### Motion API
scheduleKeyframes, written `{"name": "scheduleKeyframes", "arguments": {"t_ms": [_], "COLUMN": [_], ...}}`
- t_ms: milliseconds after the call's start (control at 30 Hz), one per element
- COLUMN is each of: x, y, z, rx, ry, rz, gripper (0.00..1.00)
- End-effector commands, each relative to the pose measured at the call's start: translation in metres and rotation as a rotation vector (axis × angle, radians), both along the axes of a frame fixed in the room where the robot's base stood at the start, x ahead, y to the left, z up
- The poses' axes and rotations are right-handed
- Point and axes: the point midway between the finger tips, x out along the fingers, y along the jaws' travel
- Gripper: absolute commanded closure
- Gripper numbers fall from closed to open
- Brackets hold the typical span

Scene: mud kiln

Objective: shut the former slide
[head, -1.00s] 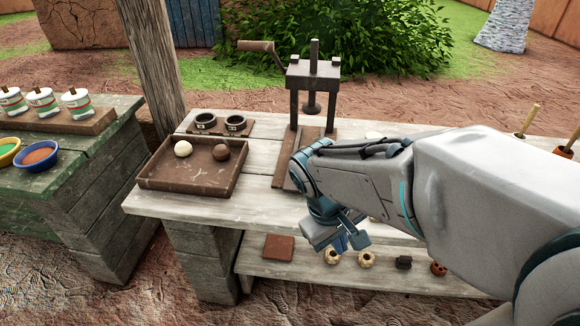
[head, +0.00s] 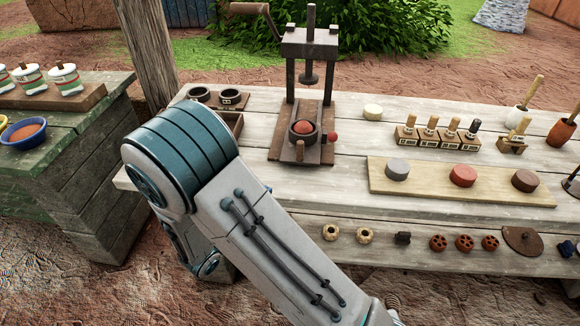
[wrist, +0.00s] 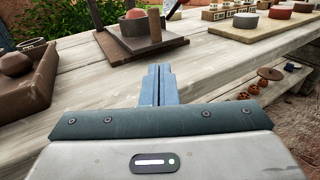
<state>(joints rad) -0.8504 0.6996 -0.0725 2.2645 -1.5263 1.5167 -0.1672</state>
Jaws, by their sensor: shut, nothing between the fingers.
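The former is a dark frame (head: 309,45) with a crank and a round plunger (head: 309,78) on the table. A short wooden peg (head: 299,150) stands at the slide's near end.
A red knob (head: 332,136) is at the base's right side. A wooden tray (wrist: 40,95) with a brown ball lies left of my gripper. Stamps (head: 430,140) and a board with several discs (head: 430,190) lie to the right. The tabletop before the former is bare.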

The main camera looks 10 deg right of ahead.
Motion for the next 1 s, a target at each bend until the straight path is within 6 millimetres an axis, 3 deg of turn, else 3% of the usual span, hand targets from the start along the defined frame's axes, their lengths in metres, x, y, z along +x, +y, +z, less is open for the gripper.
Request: {"name": "scheduleKeyframes", "arguments": {"t_ms": [167,700,1000], "x": [0.009,0.083,0.1], "y": [-0.001,-0.076,-0.093], "z": [-0.003,-0.002,-0.003], "rx": [-0.022,-0.018,-0.019], "ry": [0.001,0.001,0.002], "rz": [0.027,0.023,0.025], "gripper": [1.0,1.0,1.0]}}
